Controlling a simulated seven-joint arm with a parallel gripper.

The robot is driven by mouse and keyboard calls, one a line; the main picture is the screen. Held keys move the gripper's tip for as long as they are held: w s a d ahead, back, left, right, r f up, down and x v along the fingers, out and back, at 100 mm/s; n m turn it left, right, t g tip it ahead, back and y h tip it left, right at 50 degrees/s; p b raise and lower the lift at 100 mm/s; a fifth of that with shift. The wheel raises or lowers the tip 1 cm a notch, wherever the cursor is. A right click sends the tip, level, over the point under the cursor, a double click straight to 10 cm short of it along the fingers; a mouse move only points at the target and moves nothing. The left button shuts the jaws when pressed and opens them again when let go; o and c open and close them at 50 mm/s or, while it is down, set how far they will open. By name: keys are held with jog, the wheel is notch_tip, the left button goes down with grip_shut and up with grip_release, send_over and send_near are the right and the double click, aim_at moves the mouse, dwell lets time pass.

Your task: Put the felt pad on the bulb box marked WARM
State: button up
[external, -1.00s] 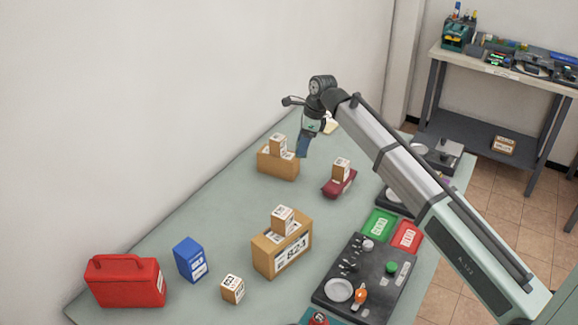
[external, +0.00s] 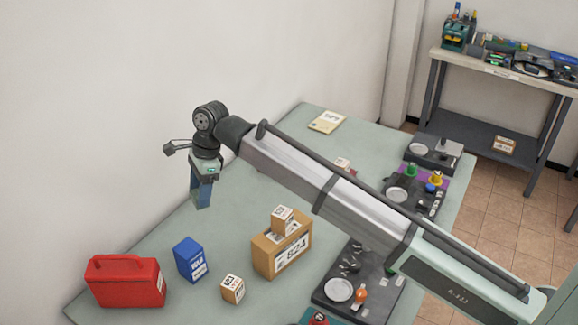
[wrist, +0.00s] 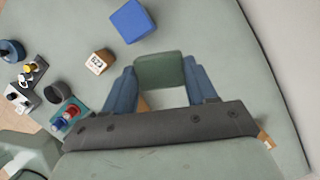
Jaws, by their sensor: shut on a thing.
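My gripper (external: 202,202) is above the left side of the table, behind the blue box in the external view. In the wrist view its two blue fingers (wrist: 160,74) are shut on the green felt pad (wrist: 160,69), holding it by opposite sides. The pad cannot be made out in the external view. The blue box (external: 190,261) stands upright on the table, with a white label that seems to begin with "WA"; the rest is too small to read surely. The blue box also shows at the top of the wrist view (wrist: 132,20), ahead of the pad and apart from it.
A red can (external: 126,281) stands left of the blue box. A small labelled carton (external: 233,289) is to its right. A larger carton marked 824 (external: 281,250) carries a small carton (external: 283,219). Black trays (external: 352,306) line the right edge.

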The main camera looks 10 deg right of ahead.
jog(key=r+n, duration=0.1)
send_over(184, 249)
jog(key=d, duration=0.1)
jog(key=shift+w+d+f, duration=0.1)
jog(key=shift+f, duration=2.35)
jog(key=shift+w+d+f, duration=0.1)
jog(key=shift+f, duration=2.35)
jog(key=shift+f, duration=0.1)
jog(key=o, duration=1)
jog(key=v, duration=1.2)
jog(key=shift+w+a, duration=0.1)
jog(key=shift+w, duration=0.1)
jog(key=shift+w, duration=0.1)
